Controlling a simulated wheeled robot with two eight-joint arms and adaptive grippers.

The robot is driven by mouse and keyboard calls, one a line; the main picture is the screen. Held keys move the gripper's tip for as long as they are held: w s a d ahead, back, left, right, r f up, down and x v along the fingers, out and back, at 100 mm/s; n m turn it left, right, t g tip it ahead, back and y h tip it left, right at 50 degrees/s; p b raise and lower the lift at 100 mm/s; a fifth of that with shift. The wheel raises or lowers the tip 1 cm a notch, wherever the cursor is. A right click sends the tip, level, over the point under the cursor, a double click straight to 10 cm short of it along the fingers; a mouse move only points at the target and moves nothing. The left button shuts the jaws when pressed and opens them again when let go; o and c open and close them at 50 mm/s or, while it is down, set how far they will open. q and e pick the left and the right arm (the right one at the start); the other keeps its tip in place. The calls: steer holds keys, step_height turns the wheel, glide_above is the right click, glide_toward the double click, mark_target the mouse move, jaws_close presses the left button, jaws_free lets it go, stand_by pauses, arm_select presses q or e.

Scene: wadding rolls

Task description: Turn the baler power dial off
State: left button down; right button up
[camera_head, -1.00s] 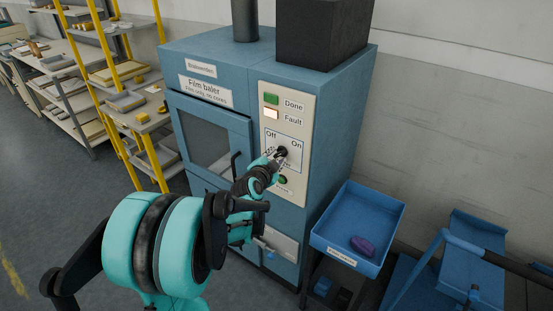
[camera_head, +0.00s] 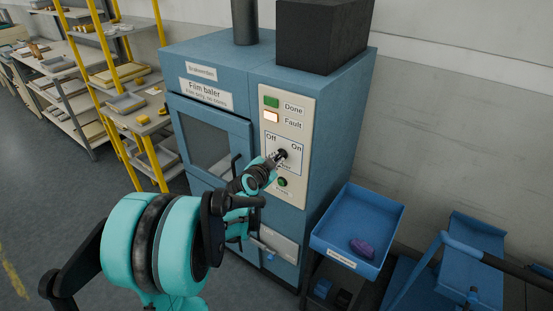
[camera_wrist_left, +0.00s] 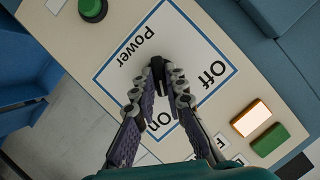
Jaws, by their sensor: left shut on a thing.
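The film baler (camera_head: 215,125) is a blue cabinet with a pale control panel (camera_head: 296,110). The left gripper also shows at the dial in the head view (camera_head: 277,160). The fingers partly cover the dial, and I cannot tell exactly where it points. My right gripper is not in view.
The fault lamp (camera_head: 271,116) looks pale and lit, below the green done lamp (camera_head: 271,101). A green button (camera_head: 282,182) sits below the dial. A blue tray (camera_head: 345,225) with a purple item (camera_head: 361,248) stands right of the baler. Yellow-framed shelves (camera_head: 130,100) stand at left.

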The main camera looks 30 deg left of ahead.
arm_select(q)
steer(key=n+h, duration=0.1)
steer(key=n+h+p, duration=0.1)
steer(key=n, duration=0.1)
steer(key=shift+a+r+g, duration=0.1)
steer(key=shift+a+g, duration=0.1)
steer(key=shift+g, duration=0.1)
steer(key=n+h, duration=0.1)
steer(key=n, duration=0.1)
steer(key=shift+a+n+h, duration=0.1)
steer(key=shift+n+h, duration=0.3)
steer(key=n+h, duration=0.2)
steer(key=shift+a+n+b, duration=0.1)
steer(key=shift+n+b, duration=0.3)
steer(key=shift+f+n+h+b, duration=0.2)
steer(key=shift+n+h+b, duration=0.2)
steer(key=shift+n+h, duration=0.55)
steer(key=shift+n, duration=0.25)
steer(key=c, duration=1.6)
jaws_free()
steer(key=shift+o, duration=0.2)
steer(key=shift+a, duration=0.1)
